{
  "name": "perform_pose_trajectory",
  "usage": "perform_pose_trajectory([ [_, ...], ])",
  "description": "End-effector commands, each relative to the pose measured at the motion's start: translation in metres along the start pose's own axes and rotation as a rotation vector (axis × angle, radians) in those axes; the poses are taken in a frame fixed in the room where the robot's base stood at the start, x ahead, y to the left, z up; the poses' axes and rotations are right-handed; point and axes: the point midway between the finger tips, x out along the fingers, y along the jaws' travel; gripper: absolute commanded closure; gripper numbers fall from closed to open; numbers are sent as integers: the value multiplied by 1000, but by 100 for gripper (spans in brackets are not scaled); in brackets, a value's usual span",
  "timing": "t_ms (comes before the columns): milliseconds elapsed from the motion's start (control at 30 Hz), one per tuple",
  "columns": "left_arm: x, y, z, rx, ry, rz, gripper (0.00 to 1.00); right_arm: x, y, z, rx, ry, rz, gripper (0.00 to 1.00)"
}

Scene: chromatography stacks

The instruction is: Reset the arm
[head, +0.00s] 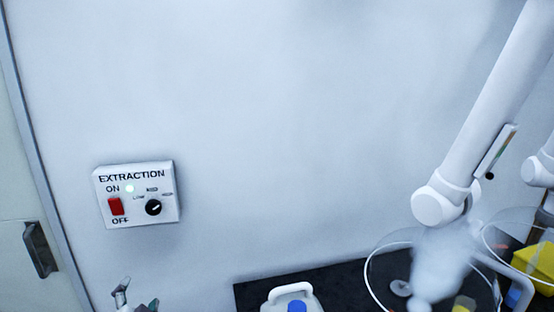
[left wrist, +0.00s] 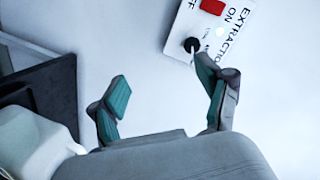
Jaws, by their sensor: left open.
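My left gripper (head: 137,297) shows only by its fingertips at the bottom edge of the head view, below the extraction control box (head: 139,193) on the wall. In the left wrist view the gripper (left wrist: 163,84) is open, with its teal-padded fingers apart and nothing between them. My right gripper is not in view.
A white jointed extraction arm (head: 492,110) with a clear hood (head: 378,262) hangs at the right over a dark bench top (head: 250,291). A white container (head: 290,299) and yellow items (head: 537,262) stand there. A door handle (head: 40,249) is at the left. The middle wall is clear.

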Motion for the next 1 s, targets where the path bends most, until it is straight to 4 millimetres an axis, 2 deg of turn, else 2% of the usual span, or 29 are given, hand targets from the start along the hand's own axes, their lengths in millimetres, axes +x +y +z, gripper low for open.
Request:
perform_pose_trajectory([
  [267, -51, 61, 43, -156, -175, 190, 23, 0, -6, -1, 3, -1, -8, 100],
  [367, -82, 88, 61, -225, -269, 284, 23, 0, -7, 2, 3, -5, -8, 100],
  [500, -134, 125, 85, -321, -414, 425, 23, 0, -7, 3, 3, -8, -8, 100],
  [600, -168, 144, 96, -374, -504, 511, 23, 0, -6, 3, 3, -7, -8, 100],
  [800, -227, 169, 110, -446, -649, 644, 23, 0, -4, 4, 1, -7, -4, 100],
  [1000, -279, 184, 117, -498, -773, 756, 23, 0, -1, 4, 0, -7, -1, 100],
])
